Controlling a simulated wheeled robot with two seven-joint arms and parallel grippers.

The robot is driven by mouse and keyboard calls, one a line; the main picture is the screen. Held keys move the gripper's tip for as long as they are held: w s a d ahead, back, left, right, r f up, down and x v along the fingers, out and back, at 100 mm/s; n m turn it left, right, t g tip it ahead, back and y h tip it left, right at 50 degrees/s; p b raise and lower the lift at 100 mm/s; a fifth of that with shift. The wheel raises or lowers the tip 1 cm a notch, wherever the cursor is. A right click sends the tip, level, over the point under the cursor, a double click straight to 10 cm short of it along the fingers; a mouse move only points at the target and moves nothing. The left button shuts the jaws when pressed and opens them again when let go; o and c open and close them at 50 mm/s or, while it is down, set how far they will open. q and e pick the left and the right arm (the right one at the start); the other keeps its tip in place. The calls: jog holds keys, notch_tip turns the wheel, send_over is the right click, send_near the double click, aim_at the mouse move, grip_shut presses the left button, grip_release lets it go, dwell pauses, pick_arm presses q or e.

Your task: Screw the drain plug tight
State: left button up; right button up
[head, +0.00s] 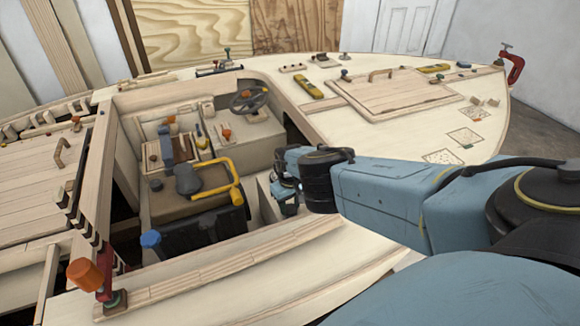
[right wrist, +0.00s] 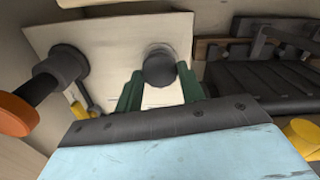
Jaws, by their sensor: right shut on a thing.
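The drain plug (right wrist: 158,68) appears to be the dark, rounded knob in front of a pale panel in the right wrist view. My right gripper (right wrist: 160,88) has its two green fingers on either side of the knob and is shut on it. How far the plug is screwed in cannot be seen. In the head view my right arm reaches from the right into the open cockpit. Its wrist end (head: 287,193) is low beside the cockpit's right wall, and the plug is hidden there. My left gripper is not in view.
A black fitting with an orange knob (right wrist: 17,115) stands left of the gripper in the wrist view. A black box with a yellow tube (head: 222,183) is left of my wrist in the cockpit. The hull's near side deck (head: 240,272) and a clamp with an orange handle (head: 86,273) lie nearer.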

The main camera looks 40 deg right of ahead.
aim_at(290, 207)
jog(key=shift+w+d+r, duration=0.15)
jog(key=shift+d+r, duration=0.05)
jog(key=o, duration=0.8)
jog(key=shift+o, duration=0.9)
jog(key=shift+a+f, duration=0.1)
jog(key=shift+a, duration=0.05)
notch_tip(290, 207, up, 14)
jog(key=p, duration=1.3)
jog(key=shift+f, duration=0.25)
